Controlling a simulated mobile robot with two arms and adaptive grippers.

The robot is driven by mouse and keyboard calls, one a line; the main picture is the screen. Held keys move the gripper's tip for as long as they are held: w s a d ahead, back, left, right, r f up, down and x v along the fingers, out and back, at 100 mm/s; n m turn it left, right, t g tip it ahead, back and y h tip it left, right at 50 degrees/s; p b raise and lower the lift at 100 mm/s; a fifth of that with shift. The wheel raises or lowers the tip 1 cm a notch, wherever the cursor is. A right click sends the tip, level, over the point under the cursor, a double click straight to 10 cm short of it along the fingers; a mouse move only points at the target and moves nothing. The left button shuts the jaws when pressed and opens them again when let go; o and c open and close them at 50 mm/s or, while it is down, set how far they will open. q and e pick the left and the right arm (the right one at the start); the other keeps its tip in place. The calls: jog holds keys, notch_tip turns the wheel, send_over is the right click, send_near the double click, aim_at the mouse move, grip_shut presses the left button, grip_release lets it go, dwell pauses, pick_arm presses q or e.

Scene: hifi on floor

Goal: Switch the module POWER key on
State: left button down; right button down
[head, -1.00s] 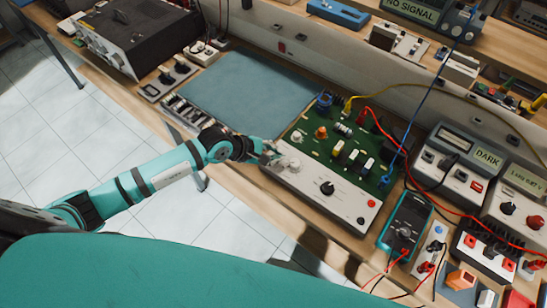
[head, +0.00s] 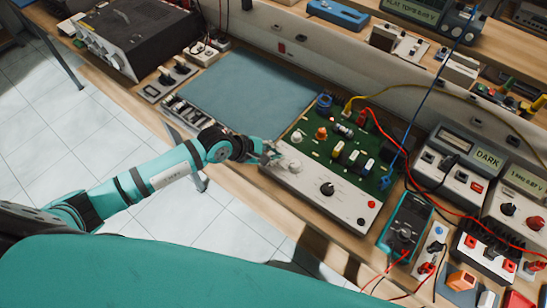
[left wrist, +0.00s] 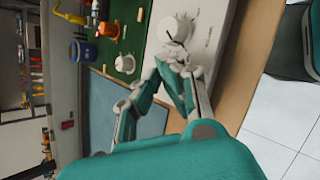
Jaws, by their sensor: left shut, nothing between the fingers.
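The module is a green circuit board (head: 322,150) with a pale front panel (head: 310,186) bearing knobs and red and black sockets. Its board also shows in the left wrist view (left wrist: 115,48). My left gripper (head: 273,154) is at the panel's left end, beside a white knob (head: 295,166). In the left wrist view its fingers (left wrist: 178,66) come together close to a white knob (left wrist: 174,28). It is shut and empty. I cannot make out the POWER key; the fingers may cover it. My right gripper is not in view.
A blue-grey mat (head: 250,88) lies left of the module, largely clear. A teal multimeter (head: 404,224) stands to its right, with red and black leads. A meter reading DARK (head: 488,158) stands farther right. A blue lead and a yellow lead cross above the board.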

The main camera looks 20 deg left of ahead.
pick_arm(q)
notch_tip(320, 180, up, 6)
jog(key=p, duration=0.4)
dwell(0.5)
